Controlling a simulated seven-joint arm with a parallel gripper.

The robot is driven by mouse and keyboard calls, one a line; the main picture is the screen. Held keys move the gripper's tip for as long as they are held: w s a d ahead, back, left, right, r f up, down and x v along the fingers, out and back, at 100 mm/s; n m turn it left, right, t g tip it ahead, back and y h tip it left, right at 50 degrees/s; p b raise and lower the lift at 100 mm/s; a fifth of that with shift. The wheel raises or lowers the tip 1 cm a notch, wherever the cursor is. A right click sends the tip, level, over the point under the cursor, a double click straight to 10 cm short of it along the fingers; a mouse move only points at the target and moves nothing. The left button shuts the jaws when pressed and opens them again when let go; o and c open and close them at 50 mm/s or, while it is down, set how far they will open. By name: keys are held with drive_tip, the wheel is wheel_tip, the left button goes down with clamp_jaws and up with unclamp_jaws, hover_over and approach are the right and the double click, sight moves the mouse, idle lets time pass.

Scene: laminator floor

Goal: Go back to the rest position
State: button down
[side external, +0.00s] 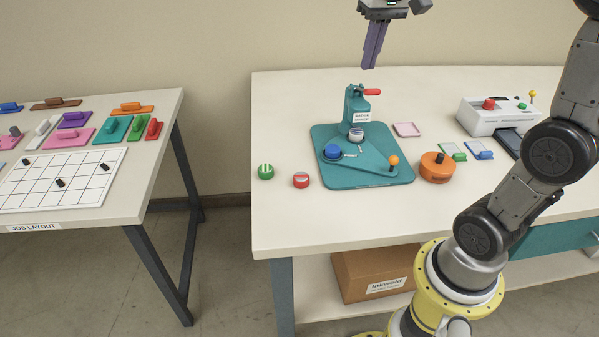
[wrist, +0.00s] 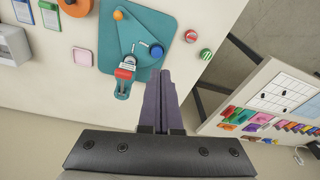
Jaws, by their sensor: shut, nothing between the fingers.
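My gripper (side external: 371,62) is shut and empty, pointing down high above the white worktable (side external: 285,225). In the side view it hangs above and slightly right of the teal press (side external: 358,103) with its red handle. In the wrist view my purple fingers (wrist: 160,76) lie together, and the teal press baseplate (wrist: 112,30) shows beyond them. Nothing touches the fingers. My arm reaches up from its yellow base at the right, and part of it is outside the side view.
An orange round thing (side external: 437,168), a white machine (side external: 498,115), and green (side external: 265,171) and red (side external: 301,180) round pieces stand on the worktable. A second table (side external: 150,165) with a grid board (side external: 60,180) and coloured handled plates is at left. Air around my gripper is clear.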

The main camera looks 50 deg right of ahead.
drive_tip(key=s+a+f+n+t, duration=0.1)
drive_tip(key=s+a+n+t, duration=0.15)
drive_tip(key=s+a, duration=0.6)
drive_tip(key=s+a+f+n+t, duration=0.1)
drive_tip(key=s+a+f+n, duration=0.1)
drive_tip(key=s+f+n, duration=0.2)
wheel_tip(320, 180, down, 5)
drive_tip(key=shift+s+a+r+y, duration=0.2)
drive_tip(key=shift+s+a+y, duration=0.1)
drive_tip(key=shift+s, duration=0.8)
